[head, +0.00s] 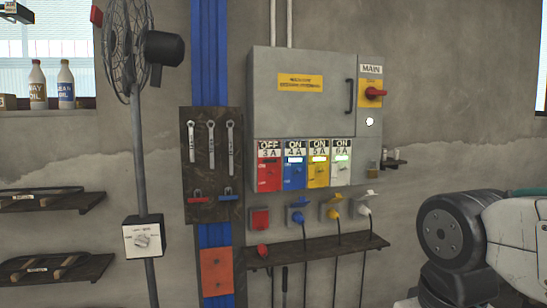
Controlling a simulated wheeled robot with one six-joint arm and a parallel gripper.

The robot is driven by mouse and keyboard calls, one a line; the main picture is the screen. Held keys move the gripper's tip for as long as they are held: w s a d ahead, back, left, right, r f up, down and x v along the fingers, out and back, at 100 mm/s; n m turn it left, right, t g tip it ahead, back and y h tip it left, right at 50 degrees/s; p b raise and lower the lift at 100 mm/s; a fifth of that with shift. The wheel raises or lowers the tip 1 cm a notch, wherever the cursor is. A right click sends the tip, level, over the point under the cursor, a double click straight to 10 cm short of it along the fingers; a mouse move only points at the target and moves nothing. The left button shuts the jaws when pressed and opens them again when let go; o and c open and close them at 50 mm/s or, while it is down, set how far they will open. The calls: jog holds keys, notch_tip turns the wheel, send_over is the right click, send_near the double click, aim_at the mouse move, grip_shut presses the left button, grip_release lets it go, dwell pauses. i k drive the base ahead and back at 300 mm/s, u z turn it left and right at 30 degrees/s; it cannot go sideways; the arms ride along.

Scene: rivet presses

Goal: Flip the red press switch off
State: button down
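The red switch (269,173) is the leftmost of several coloured switches along the bottom of the grey electrical cabinet (300,110). The label above it reads OFF, with what looks like 3A under it. Its window looks dark, while the blue switch (294,172), yellow switch (318,172) and white switch (341,170) are labelled ON and have lit windows. My gripper is not in view. Part of my arm shows at the lower right, apart from the cabinet.
A red-and-yellow MAIN rotary switch (373,93) is at the cabinet's upper right. Below, a red socket (260,219) looks empty, and a red plug (263,250) rests by the shelf (325,248). A fan (128,45) and wrench board (212,160) stand left.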

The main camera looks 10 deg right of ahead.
aim_at(269, 152)
jog(key=i, duration=1.5)
jog(key=u, duration=0.1)
